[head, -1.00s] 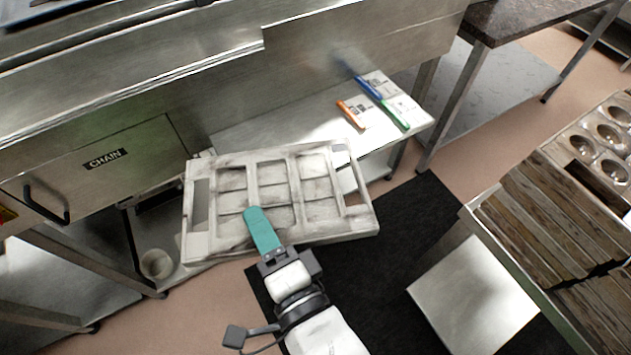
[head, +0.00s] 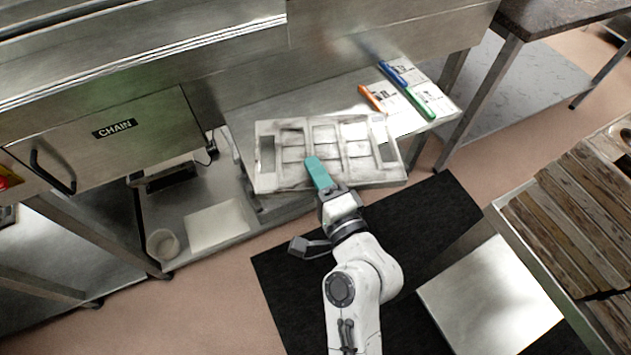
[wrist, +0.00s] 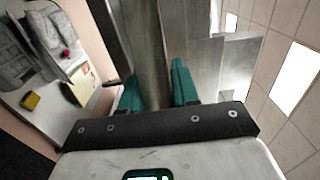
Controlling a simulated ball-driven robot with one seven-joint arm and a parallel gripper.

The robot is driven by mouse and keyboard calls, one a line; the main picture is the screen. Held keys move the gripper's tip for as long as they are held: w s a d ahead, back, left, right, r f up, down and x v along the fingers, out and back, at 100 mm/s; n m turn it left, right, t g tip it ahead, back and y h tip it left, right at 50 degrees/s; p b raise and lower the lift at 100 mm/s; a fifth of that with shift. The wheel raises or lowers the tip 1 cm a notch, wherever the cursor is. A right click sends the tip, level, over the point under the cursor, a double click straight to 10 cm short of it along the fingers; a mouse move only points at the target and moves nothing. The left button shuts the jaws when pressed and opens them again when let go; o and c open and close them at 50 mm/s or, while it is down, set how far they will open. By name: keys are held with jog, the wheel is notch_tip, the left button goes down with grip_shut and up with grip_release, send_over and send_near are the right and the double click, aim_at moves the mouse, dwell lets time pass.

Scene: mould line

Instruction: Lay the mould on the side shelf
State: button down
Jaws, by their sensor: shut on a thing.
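The mould (head: 356,149) is a pale, grey-smudged rectangular frame with several shallow cells. In the head view it lies roughly level, overlapping the front edge of the side shelf (head: 340,97). I cannot tell whether it touches the shelf. My gripper (head: 318,172) has teal fingers and is shut on the mould's near edge; one finger lies over its top. In the wrist view the fingers (wrist: 157,88) stand on either side of a greyish slab. The shelf is bare metal at its middle; the mould hides part of its left side.
Orange, blue and green markers (head: 424,103) and printed cards lie on the shelf's right end. A steel cabinet labelled CHAIN (head: 114,128) is at left, with a steel body above the shelf. A wooden-slatted bin (head: 565,215) stands right. A black mat (head: 300,285) covers the floor.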

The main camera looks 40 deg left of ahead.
jog(key=shift+f, duration=0.9)
jog(key=c, duration=1.3)
grip_release()
jog(key=shift+f, duration=0.15)
jog(key=o, duration=0.5)
jog(key=shift+s, duration=0.1)
